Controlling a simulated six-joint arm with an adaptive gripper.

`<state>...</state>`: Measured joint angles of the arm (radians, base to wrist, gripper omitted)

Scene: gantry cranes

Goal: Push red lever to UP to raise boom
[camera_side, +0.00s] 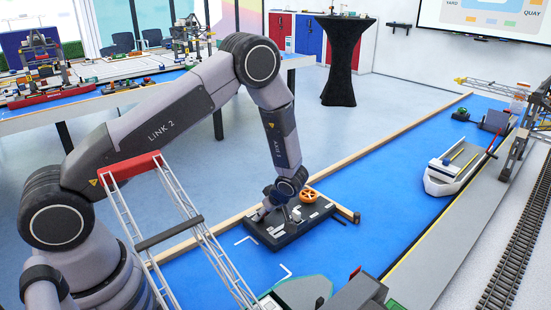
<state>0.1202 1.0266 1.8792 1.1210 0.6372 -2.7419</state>
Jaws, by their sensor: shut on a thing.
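A black control panel (290,228) with white labels and an orange handwheel (308,196) lies on the blue mat. My gripper (262,213) is low over the panel's left part, left of the handwheel. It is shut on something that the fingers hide. I cannot make out the red lever or its position; it may be behind my gripper. A lattice frame with a red top beam (130,166) slants through the foreground. A second lattice crane (517,130) stands at the right edge; I cannot tell which part is the boom.
A white model ship (452,170) sits on the blue mat (375,195), right of the panel. A wooden rail (385,143) edges the mat behind. Model track (515,255) runs at the right. The lattice frame stands close in front of my arm. The mat between panel and ship is clear.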

